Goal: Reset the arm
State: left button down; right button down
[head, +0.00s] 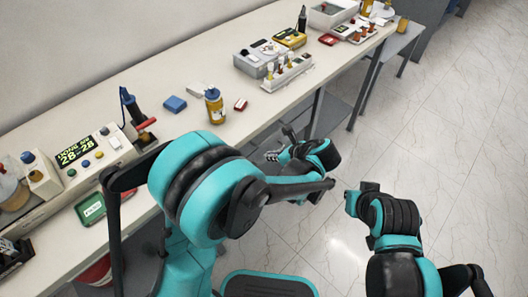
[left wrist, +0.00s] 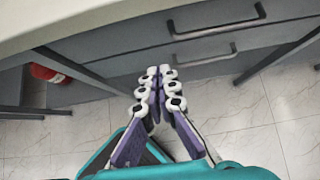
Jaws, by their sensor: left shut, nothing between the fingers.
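My left gripper (head: 273,155) is in front of the bench edge in the head view, partly hidden by my own arm. In the left wrist view its two purple fingers with white pads (left wrist: 158,74) are together, with nothing between them. They point toward the grey drawers (left wrist: 215,40) under the bench, apart from them. My right arm (head: 395,225) is bent over the floor at the right of the head view. I cannot make out its gripper's fingers.
The white bench (head: 190,75) runs diagonally, its edge close to my left arm. A red object (left wrist: 50,74) is under the bench. Tiled floor (head: 455,130) is clear at right.

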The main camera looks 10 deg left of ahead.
pick_arm(q)
jog(key=shift+s+d+r, duration=0.15)
jog(key=shift+d+r, duration=0.05)
jog(key=shift+r, duration=0.05)
jog(key=s+a+r+n+h, duration=0.3)
jog(key=s+a+n, duration=0.4)
jog(key=n, duration=0.5)
jog(key=s+a+r+n+t+h, duration=0.1)
jog(key=s+a+r+n+h, duration=0.3)
jog(key=n, duration=0.9)
jog(key=s+a+r, duration=0.2)
jog(key=s+a, duration=0.1)
jog(key=s, duration=0.1)
jog(key=shift+s+n+t, duration=0.3)
jog(key=shift+s, duration=0.1)
